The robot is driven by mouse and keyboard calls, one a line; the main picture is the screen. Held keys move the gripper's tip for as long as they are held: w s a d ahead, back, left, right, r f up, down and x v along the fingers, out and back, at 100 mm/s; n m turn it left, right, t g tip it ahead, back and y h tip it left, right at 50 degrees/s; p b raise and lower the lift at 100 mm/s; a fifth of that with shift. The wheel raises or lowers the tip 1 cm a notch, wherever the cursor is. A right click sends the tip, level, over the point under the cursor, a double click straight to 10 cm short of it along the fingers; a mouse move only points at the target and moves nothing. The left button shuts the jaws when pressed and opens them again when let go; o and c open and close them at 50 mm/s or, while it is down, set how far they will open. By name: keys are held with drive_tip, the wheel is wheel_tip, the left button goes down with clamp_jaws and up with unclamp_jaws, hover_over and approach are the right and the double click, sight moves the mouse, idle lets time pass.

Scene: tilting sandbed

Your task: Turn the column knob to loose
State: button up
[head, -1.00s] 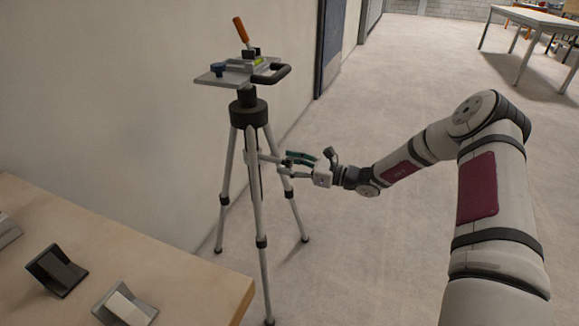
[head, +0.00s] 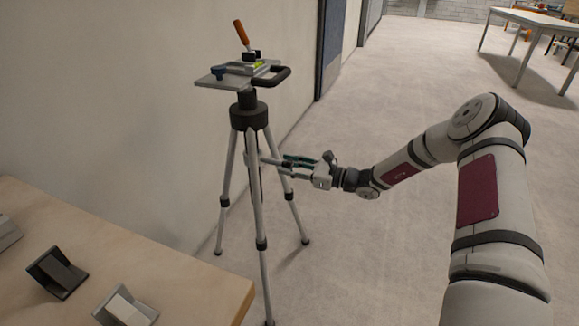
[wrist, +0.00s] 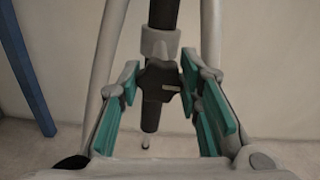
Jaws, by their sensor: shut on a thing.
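The column knob (wrist: 154,82) is a dark lobed knob on the grey collar of the tripod's centre column, with a small label too small to read. My gripper (wrist: 160,78) has its teal-padded fingers on both sides of the knob and is shut on it. In the head view my gripper (head: 282,165) reaches in from the right between the tripod legs, and the knob itself cannot be made out there. The tripod (head: 249,116) stands upright and carries a flat platform (head: 207,80) with an orange-handled lever (head: 241,32).
A wooden table (head: 215,284) with dark and grey angled blocks (head: 56,272) fills the lower left. A wall stands close behind the tripod. The floor to the right is open, with a white table (head: 535,18) far off.

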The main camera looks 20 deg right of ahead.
drive_tip(key=n, duration=0.9)
drive_tip(key=shift+n, duration=0.4)
drive_tip(key=n+b, duration=0.1)
drive_tip(key=n, duration=0.3)
drive_tip(key=shift+d, duration=0.1)
drive_tip(key=n+b, duration=0.1)
drive_tip(key=n, duration=0.3)
drive_tip(key=shift+n+b, duration=0.3)
drive_tip(key=shift+b, duration=0.1)
drive_tip(key=o, duration=1.1)
drive_tip(key=shift+o, duration=0.2)
drive_tip(key=shift+r, duration=0.1)
drive_tip(key=v, duration=1.2)
